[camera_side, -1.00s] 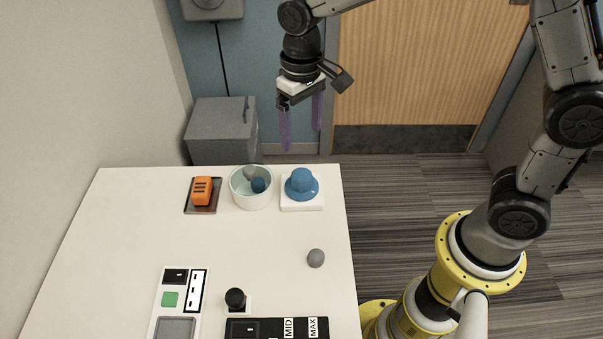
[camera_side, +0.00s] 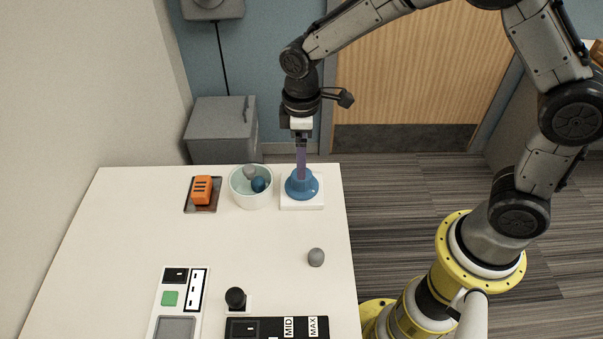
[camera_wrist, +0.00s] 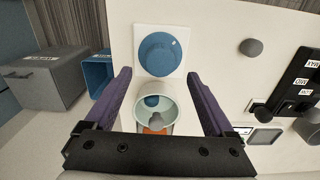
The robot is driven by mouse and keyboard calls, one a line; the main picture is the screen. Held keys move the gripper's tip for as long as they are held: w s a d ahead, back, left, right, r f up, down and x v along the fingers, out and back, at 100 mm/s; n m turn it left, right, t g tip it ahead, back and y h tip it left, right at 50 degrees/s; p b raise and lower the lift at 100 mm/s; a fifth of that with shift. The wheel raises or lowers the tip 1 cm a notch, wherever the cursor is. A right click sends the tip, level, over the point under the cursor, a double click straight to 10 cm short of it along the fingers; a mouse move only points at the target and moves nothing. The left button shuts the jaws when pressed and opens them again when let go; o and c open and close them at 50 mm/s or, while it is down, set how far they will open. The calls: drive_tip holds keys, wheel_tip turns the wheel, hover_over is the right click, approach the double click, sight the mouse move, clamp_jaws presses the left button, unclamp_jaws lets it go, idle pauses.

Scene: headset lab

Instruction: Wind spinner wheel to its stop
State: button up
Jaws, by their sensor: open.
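The blue spinner wheel (camera_side: 302,188), a round disc with a raised hub, sits on a white square base (camera_side: 316,203) at the table's far right corner. It also shows in the wrist view (camera_wrist: 158,54), beyond my fingertips. My gripper (camera_side: 301,174) points down over the wheel, with its purple fingers overlapping the hub in the side view. In the wrist view my gripper (camera_wrist: 158,74) is open, its fingers spread to either side of the wheel's line. I cannot tell whether the fingers touch the hub. Any stop on the wheel is not visible.
A pale bowl (camera_side: 236,190) holding a blue ball and a grey ball stands just left of the base. An orange block (camera_side: 202,189) lies on a dark tray farther left. A grey ball (camera_side: 316,257) and control panels (camera_side: 261,329) lie nearer. Mid-table is clear.

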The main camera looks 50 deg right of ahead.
wheel_tip(320, 180, down, 6)
drive_tip(key=shift+f, duration=0.25)
drive_tip(key=c, duration=1.4)
